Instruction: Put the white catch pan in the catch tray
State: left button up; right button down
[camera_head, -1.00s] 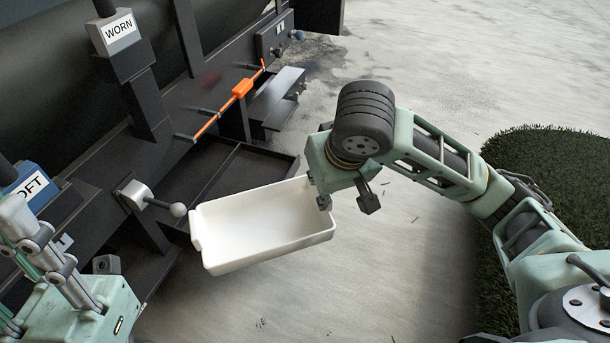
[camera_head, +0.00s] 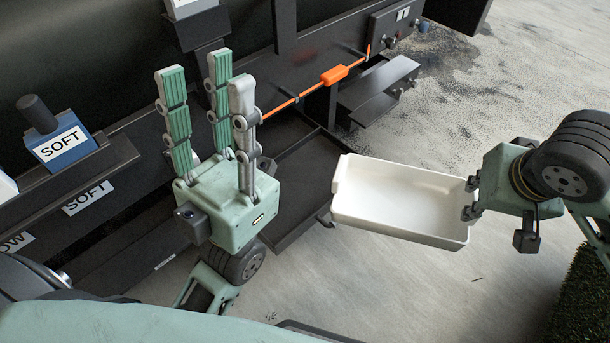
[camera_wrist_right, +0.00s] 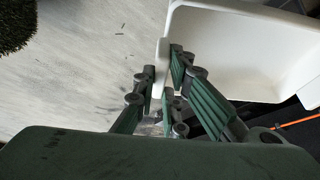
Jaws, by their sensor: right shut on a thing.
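The white catch pan (camera_head: 400,202) is an empty open rectangular box, held roughly level above the floor. My right gripper (camera_head: 472,198) is shut on the pan's right end wall. The right wrist view also shows the pan (camera_wrist_right: 240,50), with the fingers (camera_wrist_right: 165,85) on both sides of its wall. The dark catch tray (camera_head: 312,210) sits low on the machine, left of the pan; the pan's left end is close to the tray's right edge in the picture. My left gripper (camera_head: 205,110) points up with fingers spread, open and empty, in front of the tray's left part.
An orange-handled rod (camera_head: 334,74) runs along the machine above the tray. A dark step-like bracket (camera_head: 385,85) juts out behind the pan. A blue SOFT block (camera_head: 52,140) stands at the left. Turf (camera_head: 580,300) lies at the lower right. Concrete floor (camera_head: 400,295) is clear below the pan.

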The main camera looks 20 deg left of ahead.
aim_at(301, 184)
jog(key=i+l+u, duration=0.15)
jog(key=u, duration=0.3)
jog(key=i+l+u, duration=0.15)
jog(key=u, duration=0.35)
jog(key=i+l+u, duration=0.1)
jog(key=l+u, duration=0.55)
jog(key=u, duration=0.25)
jog(key=i, duration=0.05)
